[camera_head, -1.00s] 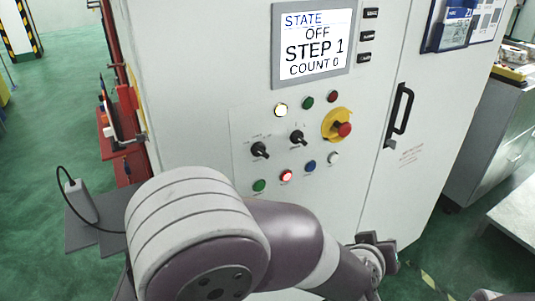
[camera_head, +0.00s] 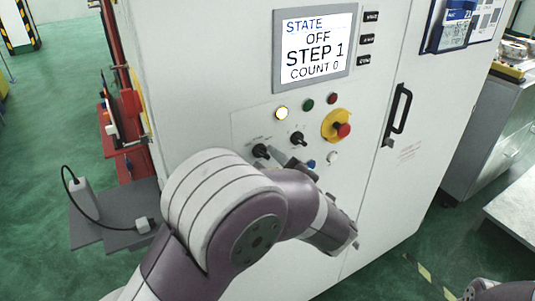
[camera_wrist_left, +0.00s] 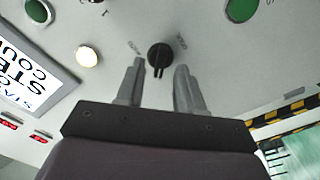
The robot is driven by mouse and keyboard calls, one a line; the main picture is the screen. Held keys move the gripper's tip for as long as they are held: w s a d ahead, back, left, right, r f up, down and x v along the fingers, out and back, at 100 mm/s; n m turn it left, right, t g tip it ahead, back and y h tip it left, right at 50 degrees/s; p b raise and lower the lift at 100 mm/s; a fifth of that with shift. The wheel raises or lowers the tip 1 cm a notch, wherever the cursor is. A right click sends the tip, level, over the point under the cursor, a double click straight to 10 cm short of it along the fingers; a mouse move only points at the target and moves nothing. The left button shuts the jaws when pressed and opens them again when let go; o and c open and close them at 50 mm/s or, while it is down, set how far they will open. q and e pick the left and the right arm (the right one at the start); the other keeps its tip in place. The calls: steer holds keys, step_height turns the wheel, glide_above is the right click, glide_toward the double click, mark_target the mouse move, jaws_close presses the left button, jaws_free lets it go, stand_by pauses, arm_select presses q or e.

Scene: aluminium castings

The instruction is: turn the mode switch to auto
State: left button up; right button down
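The mode switch (camera_head: 260,151) is a black rotary knob, the left of two on the panel. In the left wrist view, the black knob (camera_wrist_left: 158,55) has small labels on either side, too blurred to read. My left gripper (camera_wrist_left: 158,74) is open, its two fingers pointing at this knob, one to each side of its lower edge. I cannot tell whether they touch it. In the head view my left gripper (camera_head: 287,164) is just right of and below the switch. The screen (camera_head: 313,46) reads STATE OFF, STEP 1, COUNT 0.
The second black knob (camera_head: 297,138) is close to the right. A yellow-backed red emergency button (camera_head: 342,130) lies farther right. A lit white lamp (camera_head: 281,113) is above the knobs. My left arm hides lower buttons. The cabinet door has a black handle (camera_head: 398,113).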

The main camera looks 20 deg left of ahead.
arm_select(q)
steer(key=shift+w+a, duration=0.35)
steer(key=shift+a, duration=0.05)
jaws_close()
